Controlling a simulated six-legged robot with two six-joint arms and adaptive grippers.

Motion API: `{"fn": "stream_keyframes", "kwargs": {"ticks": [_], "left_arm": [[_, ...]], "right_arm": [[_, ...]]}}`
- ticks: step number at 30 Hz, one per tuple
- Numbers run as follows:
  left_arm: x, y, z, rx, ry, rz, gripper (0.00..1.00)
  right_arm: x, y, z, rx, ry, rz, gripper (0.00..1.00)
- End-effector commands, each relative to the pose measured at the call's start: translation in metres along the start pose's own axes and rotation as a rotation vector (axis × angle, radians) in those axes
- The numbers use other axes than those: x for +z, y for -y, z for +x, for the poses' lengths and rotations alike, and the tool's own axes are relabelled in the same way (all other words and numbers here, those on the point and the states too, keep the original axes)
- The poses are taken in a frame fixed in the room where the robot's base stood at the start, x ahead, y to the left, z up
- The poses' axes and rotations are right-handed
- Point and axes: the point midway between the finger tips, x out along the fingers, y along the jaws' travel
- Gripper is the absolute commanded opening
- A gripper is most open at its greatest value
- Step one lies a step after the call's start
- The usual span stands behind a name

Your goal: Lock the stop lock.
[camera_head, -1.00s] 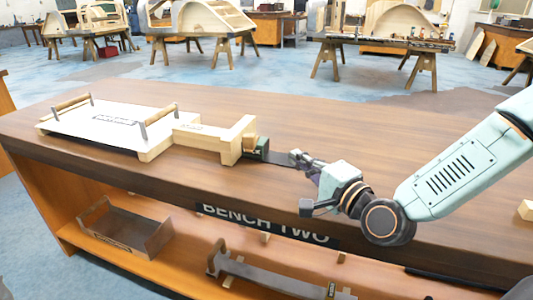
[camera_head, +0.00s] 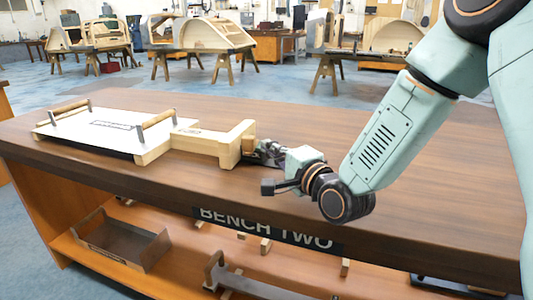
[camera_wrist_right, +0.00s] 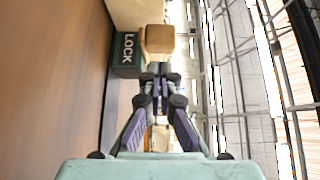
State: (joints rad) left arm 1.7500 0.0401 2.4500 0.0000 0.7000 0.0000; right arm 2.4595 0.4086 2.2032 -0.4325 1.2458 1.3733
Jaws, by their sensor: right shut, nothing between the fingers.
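A wooden frame piece (camera_head: 234,141) stands on the bench at the right end of a white-topped board. In the right wrist view, the stop lock shows as a dark green block labelled LOCK (camera_wrist_right: 126,50) with a square wooden knob (camera_wrist_right: 160,38) beside it. My right gripper (camera_head: 264,149) is shut and empty, close to the lock end of the frame. In the wrist view its fingertips (camera_wrist_right: 160,74) are just in front of the knob; I cannot tell if they touch it. In the head view the gripper hides most of the green block. My left gripper is not in view.
The white board (camera_head: 115,127) has two wooden-barred handles. The bench top (camera_head: 330,120) is bare behind and right of the gripper. A metal tray (camera_head: 122,247) and a long grey bar (camera_head: 255,288) lie on the shelf below.

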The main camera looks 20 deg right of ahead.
Motion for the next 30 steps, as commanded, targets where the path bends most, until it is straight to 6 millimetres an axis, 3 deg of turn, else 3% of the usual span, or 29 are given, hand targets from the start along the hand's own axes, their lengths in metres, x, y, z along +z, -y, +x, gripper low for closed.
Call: {"fn": "stream_keyframes", "kwargs": {"ticks": [21, 30], "left_arm": [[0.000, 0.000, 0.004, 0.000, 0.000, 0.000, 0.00], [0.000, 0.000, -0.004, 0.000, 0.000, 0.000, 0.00]], "right_arm": [[0.009, 0.000, 0.008, 0.000, 0.000, 0.000, 0.00], [0.022, 0.001, 0.016, -0.001, 0.006, -0.004, 0.00]]}}
